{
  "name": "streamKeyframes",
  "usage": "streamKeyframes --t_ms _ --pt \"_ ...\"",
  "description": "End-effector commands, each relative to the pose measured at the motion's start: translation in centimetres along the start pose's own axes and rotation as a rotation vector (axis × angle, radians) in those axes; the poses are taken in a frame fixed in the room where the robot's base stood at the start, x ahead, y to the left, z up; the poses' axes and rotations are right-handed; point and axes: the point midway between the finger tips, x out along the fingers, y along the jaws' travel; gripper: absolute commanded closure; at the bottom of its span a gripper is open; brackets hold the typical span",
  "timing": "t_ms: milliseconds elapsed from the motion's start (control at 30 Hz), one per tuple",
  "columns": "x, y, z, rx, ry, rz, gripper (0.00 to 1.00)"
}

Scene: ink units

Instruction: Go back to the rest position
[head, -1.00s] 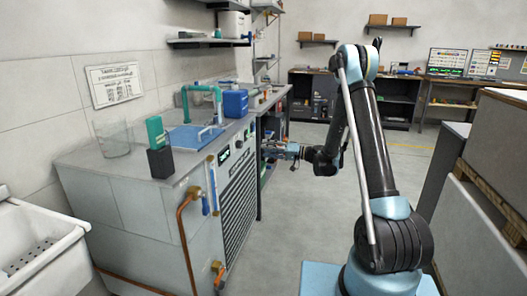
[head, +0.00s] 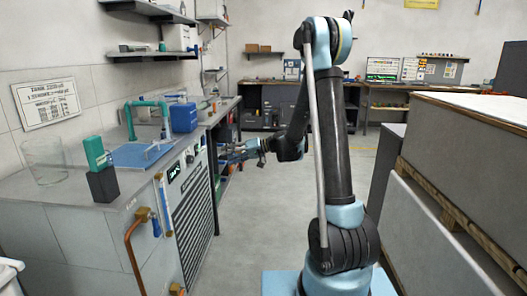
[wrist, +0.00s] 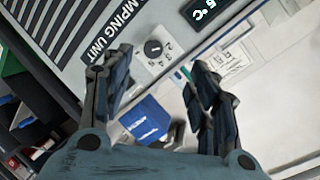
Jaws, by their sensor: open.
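My gripper (head: 228,153) is at the end of my bent arm, in front of the grey pumping unit on the left. In the wrist view my gripper (wrist: 155,80) has its two dark fingers spread apart, with nothing between them. Beyond the fingers the front panel of the pumping unit (wrist: 150,50) shows, with a round dial and a lit temperature display. In the head view the unit's grille (head: 191,215) is left of the gripper. The gripper looks small in the head view.
A green and black ink block (head: 100,170), a clear beaker (head: 45,160) and a blue container (head: 183,117) stand on the unit's top. Grey crates on a pallet (head: 460,150) stand right.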

Motion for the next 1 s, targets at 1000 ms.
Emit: streamKeyframes --t_ms 1000 --pt "-17.7 -5.1 14.9 0.109 -0.188 0.592 0.46"
